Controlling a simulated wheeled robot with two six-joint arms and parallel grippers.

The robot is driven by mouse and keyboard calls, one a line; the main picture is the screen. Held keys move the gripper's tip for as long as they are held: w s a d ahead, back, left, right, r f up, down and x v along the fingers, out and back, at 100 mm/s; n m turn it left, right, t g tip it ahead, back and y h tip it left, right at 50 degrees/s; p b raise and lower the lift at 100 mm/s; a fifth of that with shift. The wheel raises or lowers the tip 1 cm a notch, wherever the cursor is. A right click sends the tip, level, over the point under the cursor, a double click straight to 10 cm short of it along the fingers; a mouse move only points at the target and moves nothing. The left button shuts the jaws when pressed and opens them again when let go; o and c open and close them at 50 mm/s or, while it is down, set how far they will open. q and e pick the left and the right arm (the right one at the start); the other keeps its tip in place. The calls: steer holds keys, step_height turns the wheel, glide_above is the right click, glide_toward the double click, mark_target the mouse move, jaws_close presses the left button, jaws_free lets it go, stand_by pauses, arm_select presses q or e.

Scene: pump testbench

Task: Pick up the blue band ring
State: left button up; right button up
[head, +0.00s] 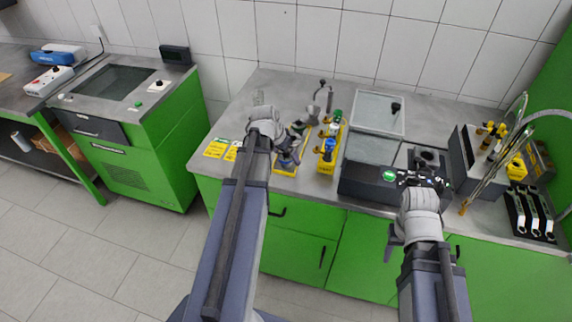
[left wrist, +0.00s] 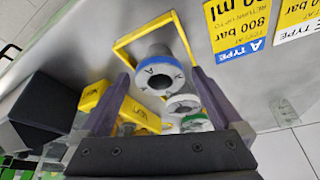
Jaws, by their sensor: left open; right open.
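The blue band ring (left wrist: 162,74) is a grey ring with a blue band and a letter A on its face. In the left wrist view it stands inside a yellow-rimmed tray (left wrist: 122,45). My left gripper (left wrist: 160,85) is open, its dark fingers on either side of the ring; I cannot tell whether they touch it. In the head view my left gripper (head: 290,148) is over the yellow tray, hiding much of it. My right gripper (head: 426,166) is open and apart, over the grey bench equipment on the right.
In the left wrist view, a white ring (left wrist: 183,103) and a green-banded ring (left wrist: 196,122) are close to the blue one. Another yellow tray (head: 326,166) with parts stands to the right. Yellow cards (head: 217,147) lie on the left of the counter.

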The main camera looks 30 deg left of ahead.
arm_select(q)
steer(key=shift+w+f, duration=0.2)
steer(key=shift+f, duration=0.3)
steer(key=shift+r, duration=0.1)
steer(key=shift+c, duration=0.2)
jaws_close()
steer(key=shift+r, duration=0.1)
